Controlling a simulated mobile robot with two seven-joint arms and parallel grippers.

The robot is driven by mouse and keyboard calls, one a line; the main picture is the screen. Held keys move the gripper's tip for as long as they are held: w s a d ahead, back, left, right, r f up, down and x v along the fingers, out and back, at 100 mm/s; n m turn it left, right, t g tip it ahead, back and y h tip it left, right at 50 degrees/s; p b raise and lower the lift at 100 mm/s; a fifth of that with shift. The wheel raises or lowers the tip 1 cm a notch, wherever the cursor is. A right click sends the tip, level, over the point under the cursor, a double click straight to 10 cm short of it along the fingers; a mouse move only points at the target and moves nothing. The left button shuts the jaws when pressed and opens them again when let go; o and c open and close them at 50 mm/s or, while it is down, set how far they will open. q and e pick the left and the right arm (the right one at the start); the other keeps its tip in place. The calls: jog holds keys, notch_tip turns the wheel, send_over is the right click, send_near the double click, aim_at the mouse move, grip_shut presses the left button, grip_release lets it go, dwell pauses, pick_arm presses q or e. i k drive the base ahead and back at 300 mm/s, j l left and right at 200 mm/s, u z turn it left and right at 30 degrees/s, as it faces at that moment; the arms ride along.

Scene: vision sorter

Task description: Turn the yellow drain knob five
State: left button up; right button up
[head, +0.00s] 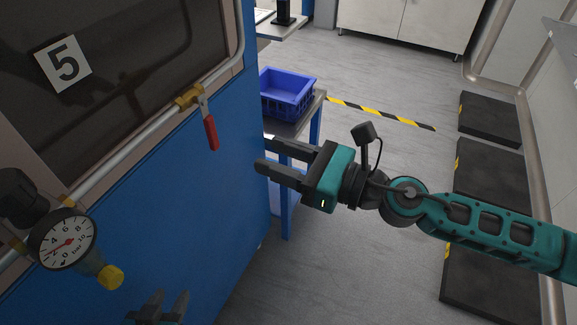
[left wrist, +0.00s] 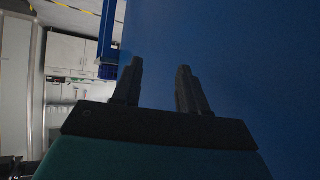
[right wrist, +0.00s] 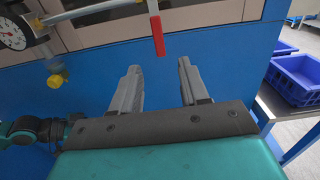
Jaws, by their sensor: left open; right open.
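The knob also shows at the left in the right wrist view (right wrist: 55,80). My left gripper (head: 170,296) is open and empty, low in front of the blue panel, apart from the knob and to its lower right. The left wrist view shows its open fingers (left wrist: 160,66) but no knob. My right gripper (head: 263,154) is open and empty near the panel's right edge, well away from the knob.
A red-handled valve (head: 210,132) hangs from the pipe between the gauge and my right gripper. A blue crate (head: 286,92) stands on a side table behind the machine. Dark mats (head: 490,190) lie on the right. Grey floor is open between them.

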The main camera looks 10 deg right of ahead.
aim_at(111, 276)
jog(key=u, duration=1.15)
